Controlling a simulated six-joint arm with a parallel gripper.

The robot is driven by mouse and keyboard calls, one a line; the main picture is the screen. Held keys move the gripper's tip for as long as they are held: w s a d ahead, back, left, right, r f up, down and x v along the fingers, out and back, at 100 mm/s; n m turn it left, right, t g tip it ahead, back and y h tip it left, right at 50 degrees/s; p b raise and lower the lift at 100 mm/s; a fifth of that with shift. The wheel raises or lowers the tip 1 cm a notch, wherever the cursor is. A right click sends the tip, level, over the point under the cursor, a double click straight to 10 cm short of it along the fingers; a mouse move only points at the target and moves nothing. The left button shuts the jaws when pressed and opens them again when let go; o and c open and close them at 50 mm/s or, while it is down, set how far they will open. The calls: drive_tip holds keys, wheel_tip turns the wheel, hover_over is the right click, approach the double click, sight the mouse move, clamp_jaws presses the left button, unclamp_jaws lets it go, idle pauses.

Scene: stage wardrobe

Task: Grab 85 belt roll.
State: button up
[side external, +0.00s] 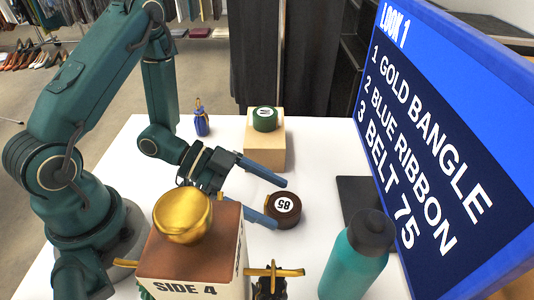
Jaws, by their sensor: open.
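The 85 belt roll (284,208) is a dark brown coil lying flat on the white table, with a white round label reading 85, upside down in this view. My gripper (279,203) is open, its two blue fingers low over the table. One finger passes on the far side of the roll and the other on its near left side. The roll sits around the finger ends; I cannot tell whether either finger touches it.
A green roll (264,122) sits on a tan box (265,155) behind. A blue bottle (201,124) stands back left. A gold round object (182,215) tops the SIDE 4 box (190,262) in front. A teal bottle (357,262) and a screen (440,150) listing BELT 75 are right.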

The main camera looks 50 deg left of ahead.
drive_tip(key=shift+x, duration=0.85)
drive_tip(key=c, duration=1.3)
drive_tip(key=shift+r, duration=0.1)
